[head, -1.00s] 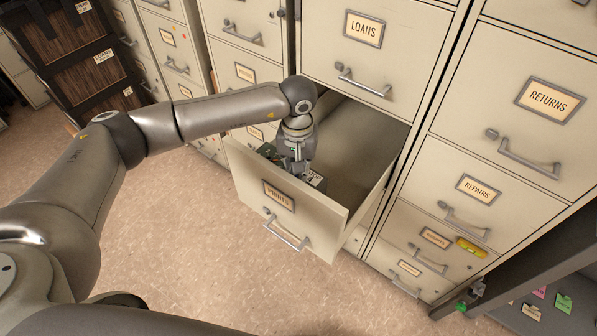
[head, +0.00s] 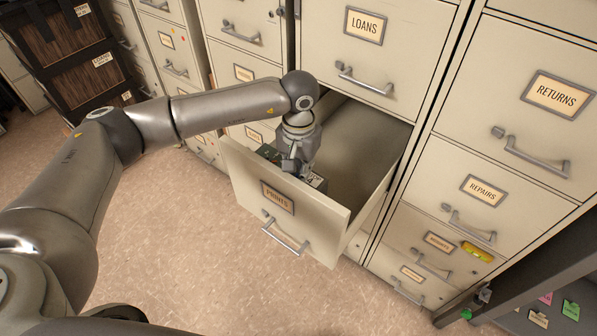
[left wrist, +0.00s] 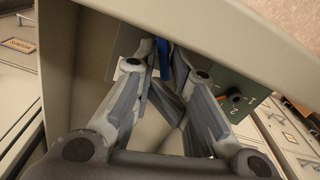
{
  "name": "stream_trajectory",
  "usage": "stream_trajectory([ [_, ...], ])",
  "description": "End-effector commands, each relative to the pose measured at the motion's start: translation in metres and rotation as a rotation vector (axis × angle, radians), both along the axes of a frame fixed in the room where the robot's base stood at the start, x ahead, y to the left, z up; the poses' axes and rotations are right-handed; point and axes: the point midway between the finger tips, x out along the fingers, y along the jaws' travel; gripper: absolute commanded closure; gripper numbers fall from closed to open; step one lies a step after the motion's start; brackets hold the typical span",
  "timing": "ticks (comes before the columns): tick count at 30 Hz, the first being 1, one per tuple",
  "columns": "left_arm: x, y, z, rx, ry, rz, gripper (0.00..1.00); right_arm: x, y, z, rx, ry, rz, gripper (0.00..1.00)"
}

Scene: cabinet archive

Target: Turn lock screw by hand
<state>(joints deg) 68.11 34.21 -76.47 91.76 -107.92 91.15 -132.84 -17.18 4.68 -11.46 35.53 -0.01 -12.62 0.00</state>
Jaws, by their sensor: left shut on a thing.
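The drawer labelled PRINTS (head: 335,222) is pulled open below the LOANS drawer. My left gripper (head: 291,166) reaches down into its front part, just behind the front panel. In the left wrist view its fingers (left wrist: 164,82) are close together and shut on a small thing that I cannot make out. A blue strip (left wrist: 163,58) shows right beside the fingertips. A green plate (left wrist: 238,82) with numbers and a dark knob with an orange mark (left wrist: 233,95) is right of the fingers. I cannot pick out the lock screw for certain. My right gripper is not in view.
Closed drawers LOANS (head: 370,70), RETURNS (head: 530,130) and REPAIRS (head: 470,200) surround the open one. A yellow object (head: 478,251) sits on a lower drawer at right. The floor (head: 190,235) before the drawer is clear.

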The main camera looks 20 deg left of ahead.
Motion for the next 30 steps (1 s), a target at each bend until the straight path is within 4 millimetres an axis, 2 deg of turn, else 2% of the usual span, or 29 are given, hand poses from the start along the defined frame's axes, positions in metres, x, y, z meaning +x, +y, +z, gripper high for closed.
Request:
stream_trajectory([
  [4,0.001,0.005,0.0,0.01,0.0,0.006,1.0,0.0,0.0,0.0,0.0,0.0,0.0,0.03],
  [5,0.001,0.005,0.0,0.01,-0.001,0.006,0.84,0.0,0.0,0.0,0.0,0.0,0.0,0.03],
  [7,0.001,0.004,0.0,0.009,-0.001,0.007,0.75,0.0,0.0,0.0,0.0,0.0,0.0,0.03],
  [8,0.001,0.004,0.0,0.009,0.0,0.006,0.74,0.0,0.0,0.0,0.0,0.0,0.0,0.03],
  [17,0.0,0.002,0.0,0.004,0.0,0.004,0.74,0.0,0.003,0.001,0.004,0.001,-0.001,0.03],
  [30,0.0,0.001,0.022,0.002,0.0,0.003,0.74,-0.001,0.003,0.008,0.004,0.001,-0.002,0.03],
])
